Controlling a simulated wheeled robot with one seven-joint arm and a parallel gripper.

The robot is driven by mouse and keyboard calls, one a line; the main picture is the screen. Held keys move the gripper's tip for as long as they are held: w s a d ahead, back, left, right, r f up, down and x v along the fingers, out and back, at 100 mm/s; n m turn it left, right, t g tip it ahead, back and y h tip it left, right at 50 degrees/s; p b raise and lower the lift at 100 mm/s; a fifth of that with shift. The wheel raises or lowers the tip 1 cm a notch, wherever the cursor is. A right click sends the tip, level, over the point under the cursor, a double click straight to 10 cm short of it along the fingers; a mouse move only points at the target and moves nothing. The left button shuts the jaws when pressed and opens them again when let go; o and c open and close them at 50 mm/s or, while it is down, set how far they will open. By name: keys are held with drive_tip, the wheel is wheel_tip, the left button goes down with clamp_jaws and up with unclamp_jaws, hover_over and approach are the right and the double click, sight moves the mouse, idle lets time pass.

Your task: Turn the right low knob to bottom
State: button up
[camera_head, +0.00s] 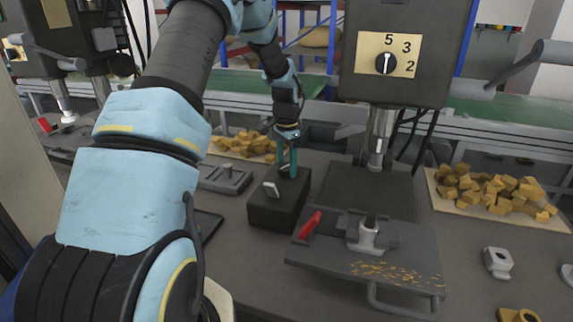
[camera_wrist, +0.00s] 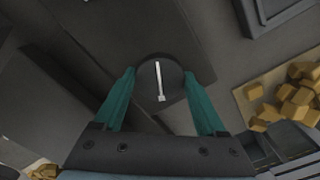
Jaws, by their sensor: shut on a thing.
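A dark box (camera_head: 272,210) stands on the bench, left of the drill press. My gripper (camera_head: 287,165) points down over the far part of its top, with its two teal fingers on either side of a small dark knob (camera_head: 286,171). In the wrist view the round knob (camera_wrist: 172,80) sits between the fingertips of my gripper (camera_wrist: 158,76), which is shut on it. A white pointer line on the knob runs almost straight toward the bottom of that picture, towards the gripper's palm. In the head view the fingers hide most of the knob.
A pale switch (camera_head: 271,189) stands up from the nearer part of the box top. The drill press table (camera_head: 330,258) with a red handle (camera_head: 310,225) is close on the right. A grey vise (camera_head: 225,178) lies left. Wooden blocks (camera_head: 490,190) lie on a board at far right.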

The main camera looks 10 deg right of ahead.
drive_tip(key=n+b, duration=0.2)
drive_tip(key=n, duration=0.3)
drive_tip(key=shift+n, duration=0.4)
drive_tip(key=n, duration=0.6)
drive_tip(key=shift+d+b, duration=0.1)
drive_tip(key=shift+b, duration=0.25)
drive_tip(key=n, duration=0.6)
drive_tip(key=shift+r+n, duration=0.1)
drive_tip(key=shift+n, duration=0.3)
drive_tip(key=n+p, duration=0.1)
drive_tip(key=n, duration=0.4)
drive_tip(key=shift+p, duration=0.3)
drive_tip(key=o, duration=1.3)
